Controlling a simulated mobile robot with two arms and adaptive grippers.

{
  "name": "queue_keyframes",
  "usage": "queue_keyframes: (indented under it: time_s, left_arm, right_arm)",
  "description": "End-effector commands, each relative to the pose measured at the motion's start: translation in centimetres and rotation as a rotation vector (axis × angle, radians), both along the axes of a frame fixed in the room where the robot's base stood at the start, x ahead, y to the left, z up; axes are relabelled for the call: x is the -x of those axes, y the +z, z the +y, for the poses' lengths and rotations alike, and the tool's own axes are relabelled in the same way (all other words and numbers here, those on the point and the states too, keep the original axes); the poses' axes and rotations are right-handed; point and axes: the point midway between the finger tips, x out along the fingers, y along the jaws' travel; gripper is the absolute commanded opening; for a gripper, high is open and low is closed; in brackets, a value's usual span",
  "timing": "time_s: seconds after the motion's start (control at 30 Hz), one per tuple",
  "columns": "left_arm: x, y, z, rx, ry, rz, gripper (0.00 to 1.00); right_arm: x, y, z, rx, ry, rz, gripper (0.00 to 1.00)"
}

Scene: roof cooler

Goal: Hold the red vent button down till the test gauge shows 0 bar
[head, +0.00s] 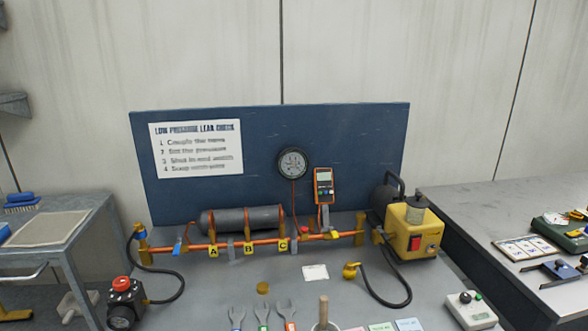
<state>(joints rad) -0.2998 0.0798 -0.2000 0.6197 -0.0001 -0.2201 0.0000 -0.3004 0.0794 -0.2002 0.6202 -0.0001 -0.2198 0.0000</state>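The round black-rimmed gauge (293,163) is mounted on the blue back panel (350,135). Its needle and figures are too small to read. A small red part (304,231) sits on top of the orange pipe (265,240), just right of tag C. A larger red knob (121,284) tops a black regulator (126,303) at the front left. I cannot tell from labels which red part is the vent button. Neither of my grippers is in view, and nothing touches these parts.
A grey tank (240,219) lies behind the pipe. A yellow pump (411,232) with a red switch stands at the right end. A loose black hose (385,300), several wrenches (262,318) and a control box (472,311) occupy the front. Bare bench lies around the small white card (315,272).

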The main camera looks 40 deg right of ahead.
Motion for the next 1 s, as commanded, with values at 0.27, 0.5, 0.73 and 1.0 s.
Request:
queue_keyframes:
  time_s: [0.27, 0.5, 0.73, 1.0]
  left_arm:
    - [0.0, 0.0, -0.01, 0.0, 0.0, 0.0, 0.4]
    - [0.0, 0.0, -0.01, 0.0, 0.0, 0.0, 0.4]
    - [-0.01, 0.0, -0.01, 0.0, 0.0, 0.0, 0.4]
    - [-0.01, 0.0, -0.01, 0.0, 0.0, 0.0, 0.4]
  right_arm:
    - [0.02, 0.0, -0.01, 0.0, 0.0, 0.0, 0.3]
    - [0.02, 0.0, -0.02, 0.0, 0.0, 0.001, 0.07]
    - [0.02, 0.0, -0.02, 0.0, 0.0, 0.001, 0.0]
    - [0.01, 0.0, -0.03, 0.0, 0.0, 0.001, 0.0]
